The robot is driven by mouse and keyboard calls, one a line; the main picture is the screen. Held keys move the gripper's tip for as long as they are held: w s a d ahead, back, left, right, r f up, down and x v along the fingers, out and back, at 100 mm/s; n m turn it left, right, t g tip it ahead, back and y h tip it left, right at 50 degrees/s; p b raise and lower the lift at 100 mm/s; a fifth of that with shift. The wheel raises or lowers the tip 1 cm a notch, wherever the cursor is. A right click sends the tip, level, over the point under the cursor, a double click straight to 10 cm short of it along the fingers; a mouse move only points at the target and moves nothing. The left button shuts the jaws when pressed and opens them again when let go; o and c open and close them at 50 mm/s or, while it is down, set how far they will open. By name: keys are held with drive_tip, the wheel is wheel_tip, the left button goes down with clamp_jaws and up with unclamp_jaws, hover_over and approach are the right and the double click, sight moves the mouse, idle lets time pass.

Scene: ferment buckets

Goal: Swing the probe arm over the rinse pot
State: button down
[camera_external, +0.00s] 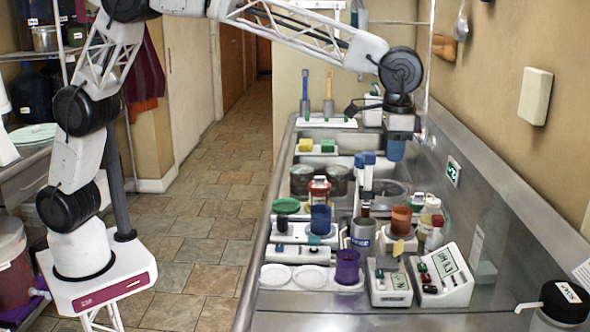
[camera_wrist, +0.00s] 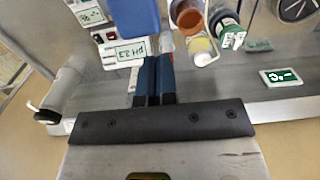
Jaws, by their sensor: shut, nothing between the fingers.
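My gripper (camera_external: 396,150) hangs above the far right part of the steel bench, its fingers pointing down. In the wrist view the two dark blue fingers (camera_wrist: 154,80) are together, with nothing seen between them. No part stands out clearly as the probe arm. White meters with displays stand at the bench's near end, one (camera_external: 388,282) left of another (camera_external: 442,275). My gripper is well behind and above these vessels.
A purple cup (camera_external: 347,268) stands beside white dishes (camera_external: 292,275) at the front left. Blue-topped items (camera_external: 369,158) stand near a sink, left of my gripper. The bench's right strip (camera_external: 500,230) is mostly clear.

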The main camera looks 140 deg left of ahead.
drive_tip(key=shift+r, duration=0.1)
idle(0.3)
drive_tip(key=shift+r, duration=2.9)
drive_tip(key=shift+r, duration=0.1)
